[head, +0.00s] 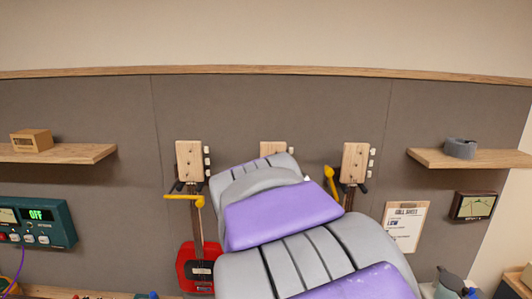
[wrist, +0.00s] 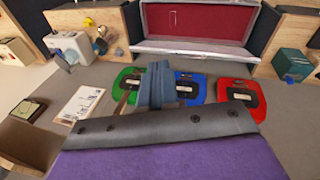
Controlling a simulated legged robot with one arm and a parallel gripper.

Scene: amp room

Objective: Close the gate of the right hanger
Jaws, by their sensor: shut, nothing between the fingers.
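The right hanger (head: 346,186) holds a guitar by its wooden headstock (head: 355,160). Its yellow gate (head: 330,180) stands steeply up at the left of the neck, not across its front. The left hanger's yellow gate (head: 185,197) lies level across the front of its neck. The middle headstock (head: 273,148) shows only at its top; its hanger is hidden behind my grey and purple arm. My gripper (wrist: 157,78) is shut and empty in the wrist view, in front of the guitar bodies. In the head view my arm hides it. The wrist view shows no gate clearly.
A red guitar (head: 197,268) hangs at left; a green guitar (wrist: 126,88) and a blue guitar (wrist: 194,86) show in the wrist view. Wooden shelves (head: 60,153) (head: 480,158) jut out at both sides. A clipboard (head: 407,226) and a meter (head: 473,206) are on the right wall.

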